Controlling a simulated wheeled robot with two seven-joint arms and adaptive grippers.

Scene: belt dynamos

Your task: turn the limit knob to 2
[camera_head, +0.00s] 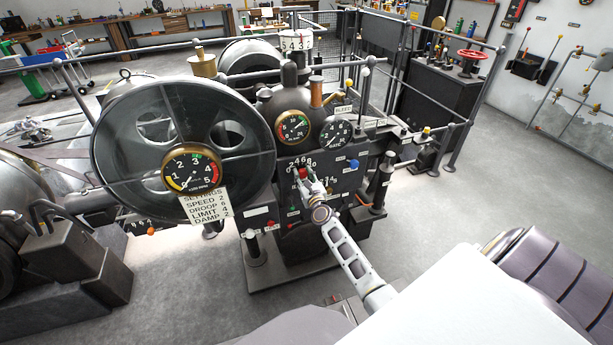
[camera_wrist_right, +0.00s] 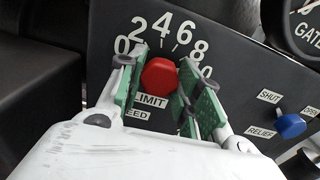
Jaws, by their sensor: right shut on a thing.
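The limit knob (camera_wrist_right: 159,76) is red and sits on a dark panel (camera_wrist_right: 100,92), with white numbers in an arc above it and a LIMIT label below. It also shows small and red in the head view (camera_head: 302,173). My right gripper (camera_wrist_right: 170,85) is shut on the knob, its green-padded fingers on either side of it. The fingers partly cover the label and the outer numbers. I cannot make out a pointer, so the knob's setting is unclear. My left gripper is not in view.
A blue relief knob (camera_wrist_right: 289,126) is to the right of the gripper. Gauges (camera_head: 293,127) stand above the panel. Rails (camera_head: 468,140) run on the right.

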